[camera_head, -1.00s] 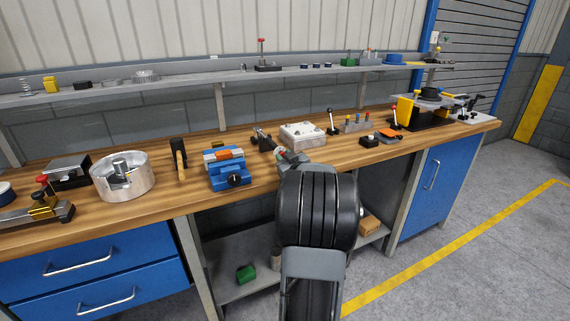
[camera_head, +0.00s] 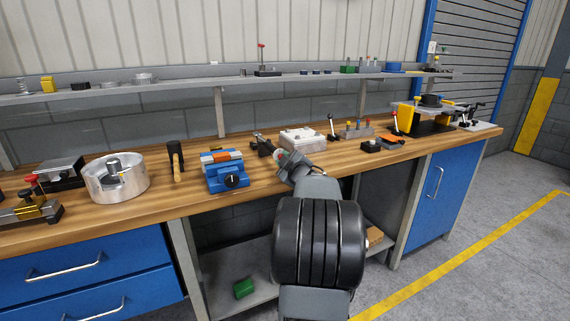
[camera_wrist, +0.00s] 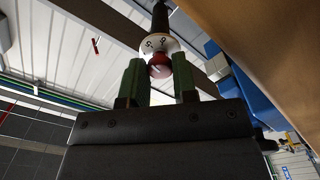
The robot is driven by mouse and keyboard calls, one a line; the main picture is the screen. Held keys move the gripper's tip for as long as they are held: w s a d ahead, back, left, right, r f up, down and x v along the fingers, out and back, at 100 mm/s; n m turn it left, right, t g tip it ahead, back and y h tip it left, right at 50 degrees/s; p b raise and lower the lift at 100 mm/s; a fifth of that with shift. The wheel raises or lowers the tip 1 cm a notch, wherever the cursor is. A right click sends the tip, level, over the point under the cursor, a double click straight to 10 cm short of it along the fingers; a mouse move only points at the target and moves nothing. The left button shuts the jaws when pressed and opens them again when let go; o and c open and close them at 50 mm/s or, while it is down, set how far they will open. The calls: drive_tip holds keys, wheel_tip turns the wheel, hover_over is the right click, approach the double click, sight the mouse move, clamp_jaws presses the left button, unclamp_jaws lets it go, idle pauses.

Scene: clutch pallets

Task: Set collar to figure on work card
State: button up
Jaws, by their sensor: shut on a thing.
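My gripper (camera_wrist: 159,72) has green fingers that stand either side of a red round end (camera_wrist: 160,66). The red end joins a white collar (camera_wrist: 155,43) with black figures, too small to read. A dark rod (camera_wrist: 160,16) runs on beyond the collar. The fingers are shut on the collar and red end. In the head view my gripper (camera_head: 284,158) is small, low over the bench, and next to a dark tool (camera_head: 262,145). I cannot pick out the work card.
The wooden bench (camera_head: 200,190) carries a blue vise (camera_head: 226,174) and metal pot (camera_head: 117,180) left of my gripper. A white box (camera_head: 302,140) and a lever (camera_head: 334,130) stand close behind and to the right. A shelf (camera_head: 215,84) runs above the bench.

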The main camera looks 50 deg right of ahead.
idle(0.4)
drive_tip(key=o, duration=0.9)
drive_tip(key=p+v, duration=0.1)
drive_tip(key=v, duration=1.3)
drive_tip(key=shift+d, duration=0.1)
drive_tip(key=shift+w, duration=0.1)
